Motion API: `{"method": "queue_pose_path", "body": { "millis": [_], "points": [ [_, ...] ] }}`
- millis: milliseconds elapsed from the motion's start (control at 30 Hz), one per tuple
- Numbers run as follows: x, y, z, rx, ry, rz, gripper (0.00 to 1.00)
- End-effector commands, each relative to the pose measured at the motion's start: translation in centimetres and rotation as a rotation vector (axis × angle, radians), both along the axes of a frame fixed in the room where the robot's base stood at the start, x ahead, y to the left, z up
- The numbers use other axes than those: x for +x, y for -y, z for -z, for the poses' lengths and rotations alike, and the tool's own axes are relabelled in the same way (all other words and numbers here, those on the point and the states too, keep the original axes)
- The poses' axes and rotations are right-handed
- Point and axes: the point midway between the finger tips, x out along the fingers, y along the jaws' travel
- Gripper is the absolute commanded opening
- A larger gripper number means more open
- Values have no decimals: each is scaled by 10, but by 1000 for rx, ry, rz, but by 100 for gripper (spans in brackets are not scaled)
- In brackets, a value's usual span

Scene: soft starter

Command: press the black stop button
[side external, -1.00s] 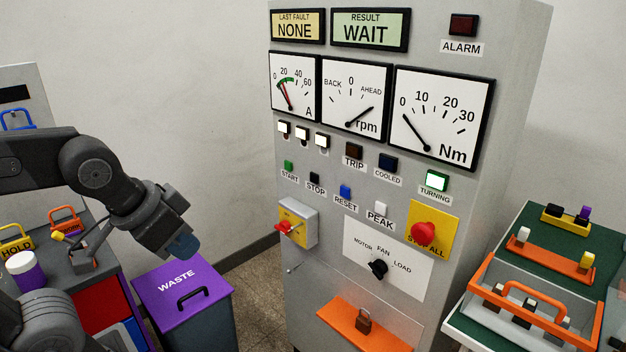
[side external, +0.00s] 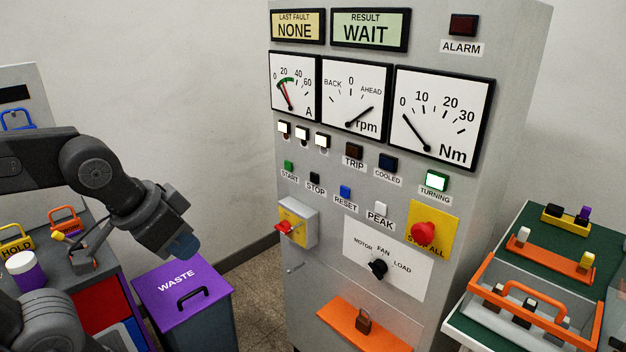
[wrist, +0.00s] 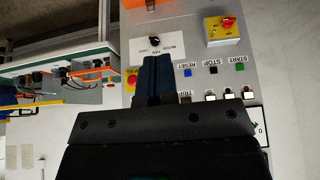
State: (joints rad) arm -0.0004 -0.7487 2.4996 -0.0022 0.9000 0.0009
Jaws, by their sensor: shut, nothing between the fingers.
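The black stop button (side external: 315,178) is a small square on the grey panel, above its STOP label, between the green START button (side external: 289,166) and the blue RESET button (side external: 346,191). In the upside-down wrist view the stop button (wrist: 213,70) shows to the right of the fingers. My gripper (side external: 184,247) is left of the cabinet and apart from it, above the waste bin. Its blue fingers (wrist: 157,78) are shut together and empty. The rpm dial reads ahead of zero and the TURNING lamp (side external: 437,181) is lit.
A red switch on a yellow box (side external: 297,222) juts out below the buttons. The purple waste bin (side external: 183,287) stands left, and a tray table (side external: 540,280) stands right.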

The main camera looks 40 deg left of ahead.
Motion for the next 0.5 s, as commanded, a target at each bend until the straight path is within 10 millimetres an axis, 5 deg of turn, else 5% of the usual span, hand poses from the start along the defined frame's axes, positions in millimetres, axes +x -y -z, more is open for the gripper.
{"method": "queue_pose_path", "body": {
  "millis": [267,500],
  "points": [
    [32,10,-2,-148,-78,-33,0],
    [101,11,-2,-426,-155,-125,0]
  ]
}}
